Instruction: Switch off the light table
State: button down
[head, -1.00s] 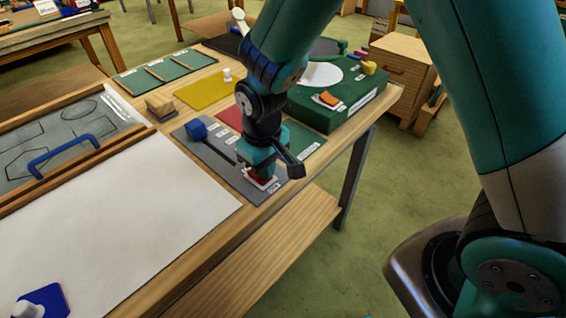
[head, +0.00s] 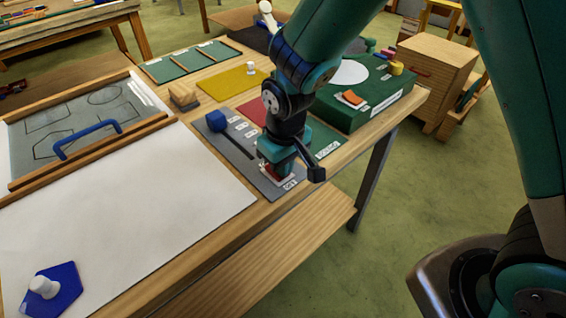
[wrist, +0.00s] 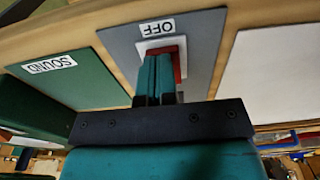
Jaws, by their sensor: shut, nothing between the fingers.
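A grey panel (head: 226,143) lies on the wooden table and carries a blue knob (head: 216,120) at its far end. At its near end a red rocker switch (wrist: 180,62) sits in a white frame beside the OFF label (wrist: 158,28); the label also shows in the head view (head: 290,185). My gripper (wrist: 157,62) is shut and empty, with its fingertips over the switch and hiding part of it. I cannot tell whether they touch or press it. The large white surface (head: 120,215) lies left of the grey panel; I cannot tell whether it is lit.
A green box (head: 370,103) with a white disc and an orange rocker stands to the right. A green SOUND panel (wrist: 62,78) lies beside the grey one. Floor is open beyond the table edge.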

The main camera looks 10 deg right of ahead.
jog(key=shift+w+a+p, duration=0.2)
jog(key=shift+w+p, duration=0.1)
jog(key=shift+p, duration=0.05)
jog(key=r+p, duration=0.2)
jog(key=s+r+p, duration=0.1)
jog(key=r+p, duration=0.1)
jog(key=shift+d+r, duration=0.1)
jog(key=shift+r, duration=0.15)
notch_tip(320, 180, up, 10)
jog(key=f+b, duration=0.1)
jog(key=b, duration=0.1)
jog(key=s+d+r+y, duration=0.2)
jog(key=s+r, duration=0.2)
jog(key=s, duration=0.4)
jog(key=s+d+r+n+y, duration=0.1)
jog(key=s+r, duration=0.3)
jog(key=s, duration=0.5)
jog(key=shift+s+d+r+n+g+y+p, duration=0.2)
jog(key=shift+d+n+g+y+p, duration=0.15)
jog(key=shift+d, duration=0.2)
jog(key=shift+d, duration=0.15)
